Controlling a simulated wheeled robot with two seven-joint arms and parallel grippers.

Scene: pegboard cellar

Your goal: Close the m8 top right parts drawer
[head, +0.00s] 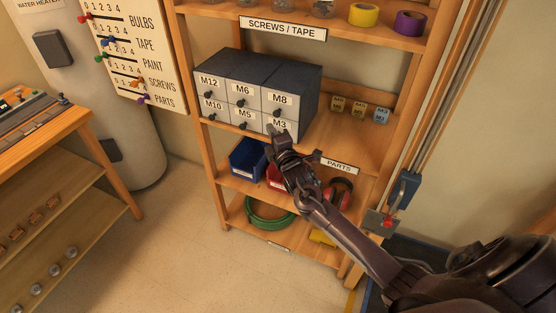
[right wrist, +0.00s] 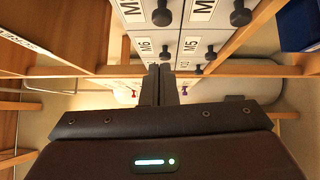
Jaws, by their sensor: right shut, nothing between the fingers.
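The grey parts cabinet (head: 296,77) stands on the middle shelf, with two rows of three labelled drawers. The M8 drawer (head: 280,101) is at the top right of its front and looks about level with its neighbours; a small gap cannot be told. The M3 drawer (head: 267,122) is below it, partly hidden by my right gripper (head: 274,132). That gripper is shut and empty, in front of the cabinet's lower right. In the right wrist view, its fingers (right wrist: 160,72) point toward the drawer fronts, and the M8 drawer (right wrist: 222,15) is cut by the top edge. My left gripper is not in view.
Small labelled boxes (head: 359,109) sit right of the cabinet. A blue bin (head: 247,160), a red bin (head: 276,178) and red earmuffs (head: 341,191) are on the shelf below. Wooden uprights frame both sides. A workbench (head: 60,130) stands at left; the floor between is clear.

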